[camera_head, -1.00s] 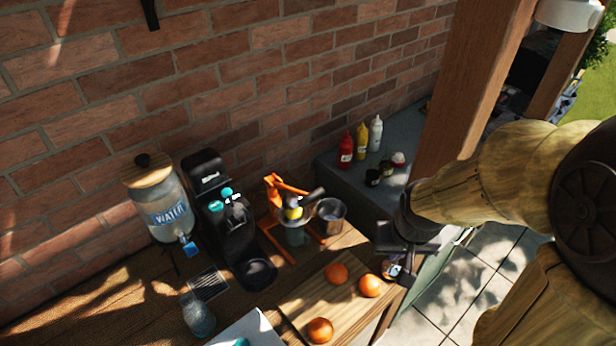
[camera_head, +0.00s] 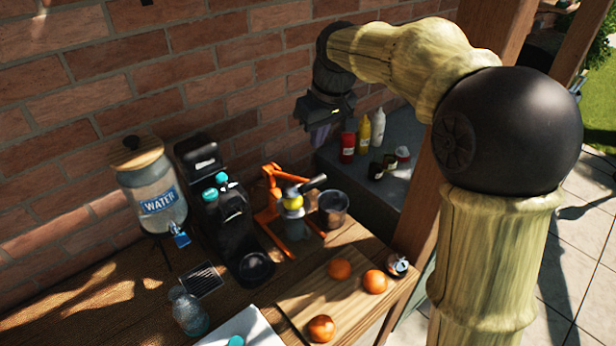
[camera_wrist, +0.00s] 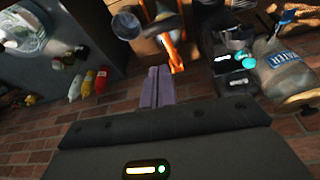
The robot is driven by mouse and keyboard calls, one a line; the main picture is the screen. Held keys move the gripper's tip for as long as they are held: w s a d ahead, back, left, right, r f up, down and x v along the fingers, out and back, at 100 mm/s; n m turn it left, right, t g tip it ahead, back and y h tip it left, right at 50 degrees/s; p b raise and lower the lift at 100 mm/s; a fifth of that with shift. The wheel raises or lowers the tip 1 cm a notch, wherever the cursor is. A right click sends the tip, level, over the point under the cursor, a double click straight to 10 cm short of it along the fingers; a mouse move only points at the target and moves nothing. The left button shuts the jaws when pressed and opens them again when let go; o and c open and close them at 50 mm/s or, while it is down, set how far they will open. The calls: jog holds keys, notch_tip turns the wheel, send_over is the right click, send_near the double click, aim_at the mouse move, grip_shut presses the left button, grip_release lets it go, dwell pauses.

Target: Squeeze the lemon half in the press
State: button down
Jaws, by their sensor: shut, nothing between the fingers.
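The orange press (camera_head: 270,192) stands on the wooden table near the brick wall, its lever arm slanting right to a black grip (camera_head: 315,182). The yellow lemon half (camera_head: 293,203) sits in the press, under the lever; how far the lever bears on it I cannot tell. My gripper (camera_head: 318,138) is shut and empty, high in the air above and right of the press, close to the wall. In the wrist view its fingers (camera_wrist: 158,88) are together, and the orange press (camera_wrist: 174,52) shows beyond them, partly cut by the top edge.
A metal cup (camera_head: 333,210) stands right of the press, a black coffee machine (camera_head: 212,200) and water dispenser (camera_head: 150,190) left. Several oranges lie on and by the cutting board (camera_head: 300,298). Bottles, including a red one (camera_head: 347,147), stand on the grey counter behind.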

jog(key=a+r, duration=0.1)
jog(key=w+a+r+n, duration=0.1)
jog(key=shift+a, duration=0.35)
jog(key=shift+w+f, duration=0.1)
jog(key=p, duration=0.2)
send_over(305, 180)
jog(key=w+a, duration=0.2)
notch_tip(305, 180, down, 9)
jog(key=shift+d+f, duration=0.1)
jog(key=shift+f, duration=0.05)
jog(key=shift+s+d+f+p, duration=0.15)
jog(key=shift+s+d+f, duration=0.25)
jog(key=shift+s+d, duration=0.25)
jog(key=shift+s+d+f+p, duration=0.15)
jog(key=shift+s+d+f, duration=0.25)
jog(key=shift+s+d, duration=0.15)
jog(key=shift+f, duration=0.35)
jog(key=shift+s, duration=0.1)
